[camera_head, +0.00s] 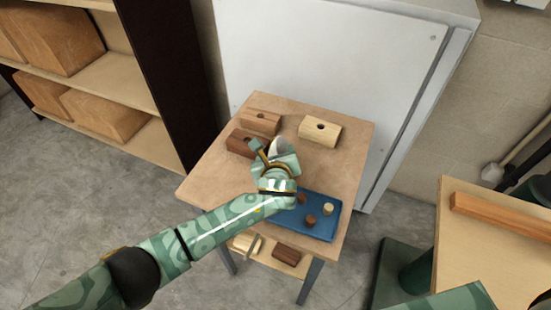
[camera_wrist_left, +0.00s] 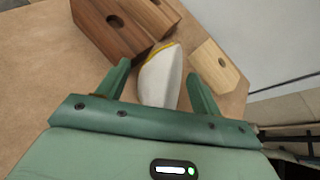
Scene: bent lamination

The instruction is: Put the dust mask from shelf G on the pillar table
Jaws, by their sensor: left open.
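A white dust mask (camera_head: 279,146) with a yellow edge stands on the small wooden table (camera_head: 215,175), near several hole-drilled blocks. In the left wrist view the mask (camera_wrist_left: 160,78) lies between the two fingers of my left gripper (camera_wrist_left: 158,74), with gaps visible on both sides. My left gripper (camera_head: 272,153) is open, reaching over the tabletop from the front; it hides the mask's lower part. I cannot tell whether the mask touches the tabletop. My right gripper is not in view.
A dark brown block (camera_head: 241,143), a brown block (camera_head: 261,122) and a pale block (camera_head: 320,130) stand around the mask. A blue tray (camera_head: 327,228) holding pegs lies in front. A white cabinet (camera_head: 325,60) stands behind; another table (camera_head: 480,245) stands at right.

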